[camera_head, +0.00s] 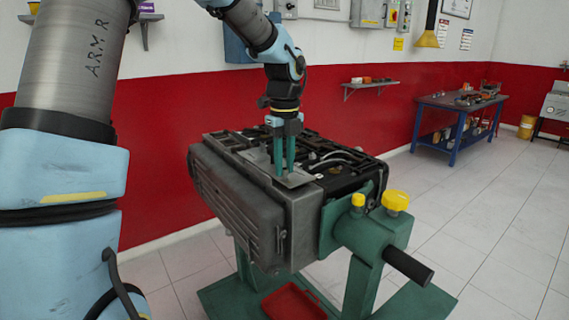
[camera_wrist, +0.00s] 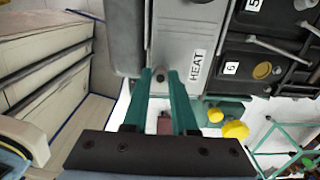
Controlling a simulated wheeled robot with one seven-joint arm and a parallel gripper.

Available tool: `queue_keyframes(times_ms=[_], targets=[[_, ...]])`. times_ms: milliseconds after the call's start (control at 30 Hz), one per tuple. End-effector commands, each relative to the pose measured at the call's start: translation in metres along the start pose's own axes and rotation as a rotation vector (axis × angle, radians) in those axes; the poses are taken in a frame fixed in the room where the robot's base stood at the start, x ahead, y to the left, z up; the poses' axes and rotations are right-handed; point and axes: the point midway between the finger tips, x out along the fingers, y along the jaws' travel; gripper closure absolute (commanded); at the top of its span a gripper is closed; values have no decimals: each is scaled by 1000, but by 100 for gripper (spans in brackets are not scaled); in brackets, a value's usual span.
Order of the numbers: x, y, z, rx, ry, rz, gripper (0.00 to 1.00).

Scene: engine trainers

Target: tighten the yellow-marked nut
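My gripper (camera_head: 285,173) points straight down over the near top edge of the engine block (camera_head: 235,190). Its two green fingers stand apart with a narrow gap, and nothing is clearly held. In the wrist view the fingertips (camera_wrist: 160,73) are beside the grey plate (camera_wrist: 176,40) labelled HEAT. A small dark knob or nut (camera_wrist: 160,76) shows between the tips; I cannot tell whether they touch it. I see no yellow mark on it, and no yellow-marked nut can be made out elsewhere.
The engine sits on a green stand (camera_head: 362,285) with yellow knobs (camera_head: 396,200) and a black handle (camera_head: 408,266). A red tray (camera_head: 293,302) lies below. A blue workbench (camera_head: 455,104) stands at the back right. Floor at the right is clear.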

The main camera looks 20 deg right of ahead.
Motion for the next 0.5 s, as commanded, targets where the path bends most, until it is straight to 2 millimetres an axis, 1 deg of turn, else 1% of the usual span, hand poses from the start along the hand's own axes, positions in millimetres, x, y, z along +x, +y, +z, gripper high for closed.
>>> queue_keyframes(times_ms=[33,200,233,500], targets=[[0,0,0,0,1,1,68],[0,0,0,0,0,0,49],[0,0,0,0,0,0,46],[-2,0,0,-1,-1,-2,46]])
